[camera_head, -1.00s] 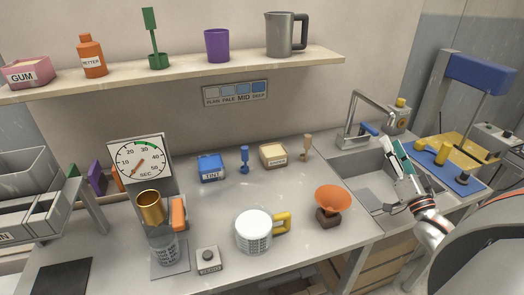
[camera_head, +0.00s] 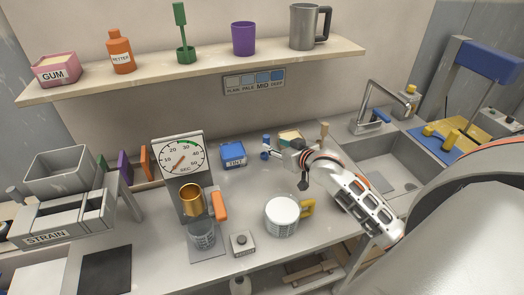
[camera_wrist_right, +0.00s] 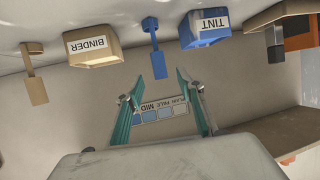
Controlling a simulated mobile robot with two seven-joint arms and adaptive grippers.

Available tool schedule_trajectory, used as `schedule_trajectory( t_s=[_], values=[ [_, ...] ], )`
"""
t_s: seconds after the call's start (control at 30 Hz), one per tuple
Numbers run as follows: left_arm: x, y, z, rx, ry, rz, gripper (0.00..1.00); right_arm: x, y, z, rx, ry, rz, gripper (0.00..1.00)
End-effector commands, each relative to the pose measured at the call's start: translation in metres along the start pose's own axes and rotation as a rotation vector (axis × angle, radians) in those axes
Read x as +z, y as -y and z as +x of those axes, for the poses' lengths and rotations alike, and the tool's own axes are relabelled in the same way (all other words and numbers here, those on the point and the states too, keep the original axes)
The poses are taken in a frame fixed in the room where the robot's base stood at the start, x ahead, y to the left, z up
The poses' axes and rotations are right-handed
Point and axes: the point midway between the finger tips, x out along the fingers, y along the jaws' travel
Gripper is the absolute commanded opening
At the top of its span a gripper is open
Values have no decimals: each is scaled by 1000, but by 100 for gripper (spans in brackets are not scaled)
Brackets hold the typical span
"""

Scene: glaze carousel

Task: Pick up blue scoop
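The blue scoop (camera_head: 265,145) stands upright on the counter between the blue TINT box (camera_head: 233,153) and the tan BINDER box (camera_head: 290,137). In the right wrist view, which is upside down, the blue scoop (camera_wrist_right: 157,58) shows just beyond the fingertips, roughly centred between them. My right gripper (camera_head: 279,153) is close to the scoop in the head view; its two teal fingers (camera_wrist_right: 158,74) are open with nothing between them. The arm hides part of the counter. My left gripper is in neither view.
The tan scoop (camera_head: 324,131) stands right of the BINDER box. A shelf (camera_head: 200,73) runs above along the wall.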

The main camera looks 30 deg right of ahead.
Motion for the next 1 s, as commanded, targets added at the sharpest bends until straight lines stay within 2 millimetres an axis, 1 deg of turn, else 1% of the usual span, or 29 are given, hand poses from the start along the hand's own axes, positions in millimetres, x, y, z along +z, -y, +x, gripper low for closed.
schedule_trajectory(
  t_s=[0.33,0.5,0.6,0.73,0.93,0.97,1.0],
  values=[
    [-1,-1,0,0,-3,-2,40,0,0,34,-1,2,0,38],
    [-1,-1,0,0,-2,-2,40,0,0,59,-1,2,2,38],
    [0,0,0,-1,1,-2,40,0,0,69,-1,3,1,38],
    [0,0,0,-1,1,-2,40,1,0,75,-1,3,0,38],
    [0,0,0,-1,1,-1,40,1,0,76,-1,2,0,38],
    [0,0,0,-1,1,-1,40,1,0,76,-1,2,0,35],
    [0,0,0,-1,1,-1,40,1,0,76,-1,2,0,25]
  ],
)
